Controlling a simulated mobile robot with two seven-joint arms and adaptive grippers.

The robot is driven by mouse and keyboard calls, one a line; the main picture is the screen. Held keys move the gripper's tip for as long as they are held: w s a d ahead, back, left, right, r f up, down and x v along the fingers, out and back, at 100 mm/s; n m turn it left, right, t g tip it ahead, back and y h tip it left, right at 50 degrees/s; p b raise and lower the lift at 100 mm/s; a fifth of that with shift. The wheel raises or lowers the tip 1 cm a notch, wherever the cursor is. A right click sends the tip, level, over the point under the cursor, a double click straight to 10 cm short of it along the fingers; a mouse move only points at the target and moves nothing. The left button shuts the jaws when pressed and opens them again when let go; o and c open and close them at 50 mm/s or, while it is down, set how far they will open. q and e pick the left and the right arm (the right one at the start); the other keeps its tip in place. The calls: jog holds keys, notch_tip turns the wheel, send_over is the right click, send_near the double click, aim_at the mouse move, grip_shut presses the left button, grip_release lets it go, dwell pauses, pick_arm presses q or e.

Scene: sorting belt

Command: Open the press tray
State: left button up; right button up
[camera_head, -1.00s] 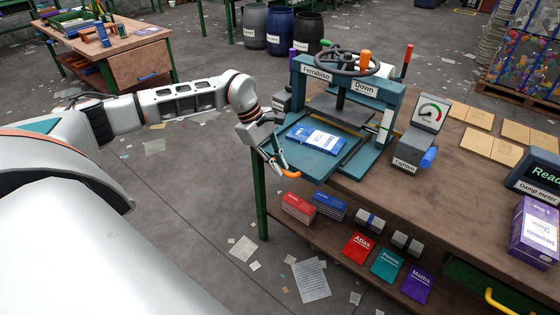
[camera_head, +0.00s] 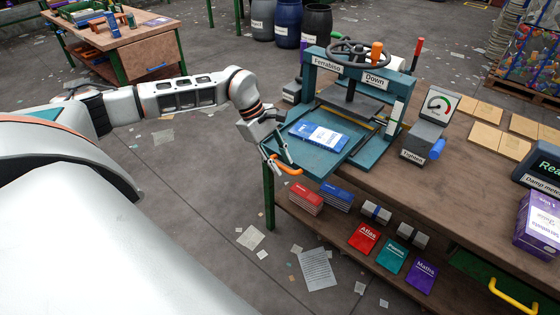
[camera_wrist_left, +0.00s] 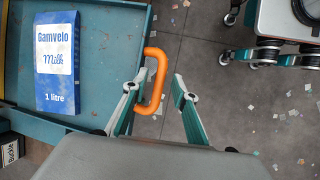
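The teal press tray (camera_head: 303,164) sticks out of the front of the teal press (camera_head: 394,90). A blue and white milk carton (camera_head: 320,137) lies flat on the tray. It also shows in the left wrist view (camera_wrist_left: 57,62), label up. The tray's orange handle (camera_head: 287,167) is at its outer edge. My left gripper (camera_head: 279,157) is at the handle. In the left wrist view its two fingers (camera_wrist_left: 154,90) stand apart, one on each side of the handle (camera_wrist_left: 160,75), with a gap on the right side. My right gripper is out of view.
The press stands on a brown bench (camera_head: 440,190) beside a gauge box (camera_head: 425,135). Books and small boxes lie on the shelf (camera_head: 340,232) below. A purple box (camera_head: 538,222) is at the right. The floor left of the bench is open, with scattered paper.

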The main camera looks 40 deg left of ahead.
pick_arm(q)
jog(key=shift+r, duration=0.1)
jog(key=v, duration=1.2)
jog(key=shift+d, duration=0.1)
dwell(0.3)
